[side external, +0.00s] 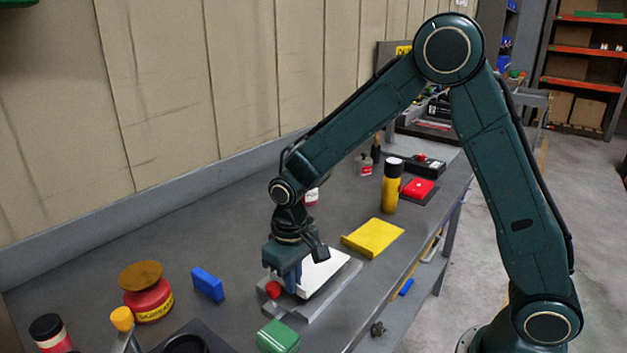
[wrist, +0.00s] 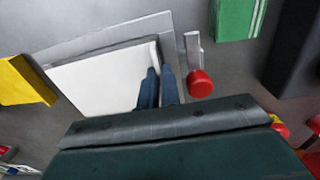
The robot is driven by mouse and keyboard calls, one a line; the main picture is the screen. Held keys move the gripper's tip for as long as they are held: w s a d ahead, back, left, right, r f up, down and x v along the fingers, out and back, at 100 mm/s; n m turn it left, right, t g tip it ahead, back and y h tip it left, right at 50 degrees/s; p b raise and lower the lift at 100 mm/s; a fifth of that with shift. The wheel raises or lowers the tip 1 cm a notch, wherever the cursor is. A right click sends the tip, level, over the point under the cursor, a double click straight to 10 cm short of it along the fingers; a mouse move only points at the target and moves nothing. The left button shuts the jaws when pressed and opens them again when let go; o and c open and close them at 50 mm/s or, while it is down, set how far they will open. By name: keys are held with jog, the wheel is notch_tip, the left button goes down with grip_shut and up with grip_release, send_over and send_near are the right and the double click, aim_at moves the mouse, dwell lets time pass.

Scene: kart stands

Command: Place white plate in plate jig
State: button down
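The white plate (wrist: 100,80) lies over the grey plate jig (wrist: 105,38), its edges roughly in line with it in the wrist view. The plate also shows in the side view (side external: 322,270), above the jig (side external: 301,311). My gripper (wrist: 160,77) points down at one edge of the plate. Its two blue fingers stand close together, one on each side of the plate's raised lip, and appear shut on it. The gripper also shows in the side view (side external: 291,284). I cannot tell whether the plate rests fully in the jig. My gripper body hides its near part.
A red knob (wrist: 200,84) stands beside the jig. A green block (side external: 278,336) and blue block (side external: 207,284) are nearby. A yellow plate (side external: 373,238) lies behind, with a yellow-black cylinder (side external: 392,186) farther back. A red pot (side external: 148,298) stands left.

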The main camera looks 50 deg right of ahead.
jog(key=shift+f, duration=0.3)
jog(key=shift+f, duration=0.6)
jog(key=c, duration=1.9)
grip_release()
notch_tip(320, 180, up, 13)
jog(key=shift+s+r, duration=0.1)
jog(key=shift+r, duration=0.1)
